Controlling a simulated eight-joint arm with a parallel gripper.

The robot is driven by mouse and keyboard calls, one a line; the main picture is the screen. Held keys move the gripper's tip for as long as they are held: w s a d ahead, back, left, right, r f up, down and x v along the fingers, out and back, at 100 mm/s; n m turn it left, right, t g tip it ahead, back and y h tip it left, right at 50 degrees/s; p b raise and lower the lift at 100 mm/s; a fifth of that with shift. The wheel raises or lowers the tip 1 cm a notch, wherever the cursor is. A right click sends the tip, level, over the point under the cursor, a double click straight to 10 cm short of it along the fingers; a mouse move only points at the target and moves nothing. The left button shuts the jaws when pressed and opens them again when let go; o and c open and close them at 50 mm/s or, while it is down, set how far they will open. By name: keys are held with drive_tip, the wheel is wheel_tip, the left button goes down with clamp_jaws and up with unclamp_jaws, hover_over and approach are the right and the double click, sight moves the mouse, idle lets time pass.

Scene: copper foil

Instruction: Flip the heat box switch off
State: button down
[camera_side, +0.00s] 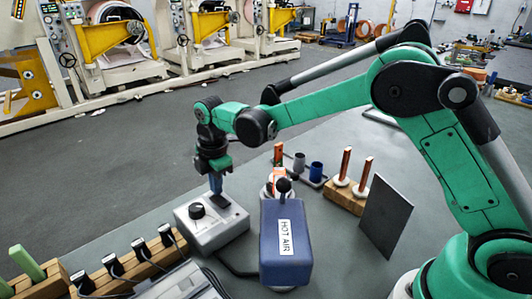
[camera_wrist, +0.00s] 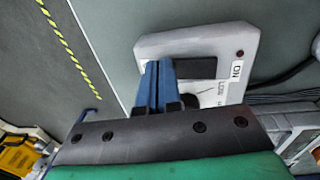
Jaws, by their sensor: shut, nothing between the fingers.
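The heat box (camera_side: 228,234) is a pale grey box with a black round knob (camera_side: 197,211) and a dark switch (camera_side: 223,201) on its top. In the wrist view, the box (camera_wrist: 215,35) shows the dark rectangular switch (camera_wrist: 200,67), an "ON" label (camera_wrist: 237,69) and a small dark red lamp (camera_wrist: 240,53). My gripper (camera_side: 216,186) points down over the switch end of the box. Its blue fingers (camera_wrist: 157,75) are shut and empty, and they overlap the switch's left end in the wrist view. I cannot tell whether they touch it.
A blue box marked HOT AIR (camera_side: 285,241) stands close at the right. A rack with copper rods (camera_side: 345,190) and a dark upright panel (camera_side: 387,217) stand farther right. Black plugs on a wooden block (camera_side: 130,262) are at the front left. A cable runs beside the box.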

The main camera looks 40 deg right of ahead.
drive_tip(key=shift+r, duration=0.8)
wheel_tip(320, 180, up, 14)
drive_tip(key=w, duration=0.2)
idle(0.3)
